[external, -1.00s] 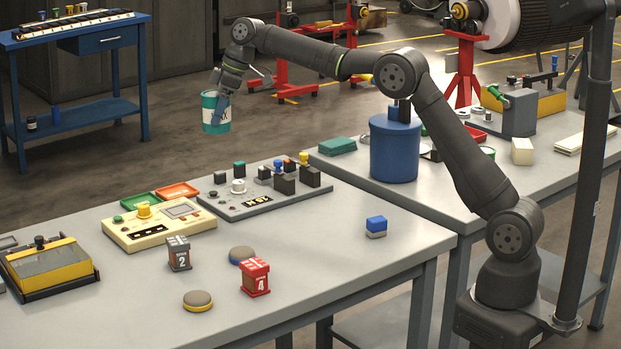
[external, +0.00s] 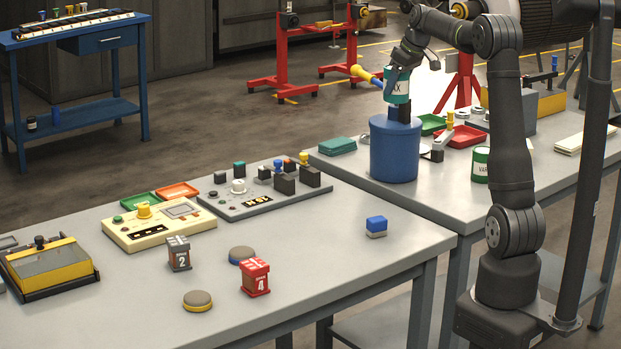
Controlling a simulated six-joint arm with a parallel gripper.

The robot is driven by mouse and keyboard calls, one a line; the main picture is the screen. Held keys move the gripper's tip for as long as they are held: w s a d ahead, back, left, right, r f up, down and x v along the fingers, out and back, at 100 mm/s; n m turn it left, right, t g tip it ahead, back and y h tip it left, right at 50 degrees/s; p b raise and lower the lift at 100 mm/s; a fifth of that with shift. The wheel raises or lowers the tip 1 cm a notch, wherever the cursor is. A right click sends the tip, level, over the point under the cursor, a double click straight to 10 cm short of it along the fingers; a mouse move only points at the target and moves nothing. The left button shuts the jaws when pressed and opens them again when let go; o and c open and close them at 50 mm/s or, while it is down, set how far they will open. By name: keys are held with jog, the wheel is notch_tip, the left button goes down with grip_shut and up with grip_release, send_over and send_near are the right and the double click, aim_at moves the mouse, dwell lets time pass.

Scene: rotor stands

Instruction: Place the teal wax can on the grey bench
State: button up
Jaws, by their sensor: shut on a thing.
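The teal wax can (external: 397,97), with a white label band, is in my gripper (external: 393,80). My gripper is shut on it and holds it upright. In the picture the can appears just above the blue drum (external: 394,155) and overlaps the black piece on its top; I cannot tell whether it touches. Two grey-topped benches show: the near grey bench (external: 330,240) at the left and front, and another grey bench (external: 440,198) behind it to the right, where the drum stands.
A green can (external: 481,165), a red tray (external: 463,136) and a teal block (external: 337,146) sit on the far bench.

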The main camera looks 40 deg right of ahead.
jog(key=s+d+f+m+h, duration=0.1)
jog(key=s+d+m, duration=0.1)
jog(key=s+d, duration=0.45)
jog(key=s+d+f+m, duration=0.15)
jog(key=s+d, duration=0.25)
jog(key=s, duration=0.6)
jog(key=s+d+f+m+h, duration=0.1)
jog(key=s+d+m, duration=0.1)
jog(key=s+d, duration=0.55)
send_near(453, 191)
jog(key=shift+w+r, duration=0.2)
jog(key=shift+w, duration=0.55)
jog(key=shift+f, duration=2)
jog(key=shift+f, duration=0.2)
jog(key=o, duration=1.3)
jog(key=shift+c, duration=0.2)
jog(key=shift+r, duration=0.1)
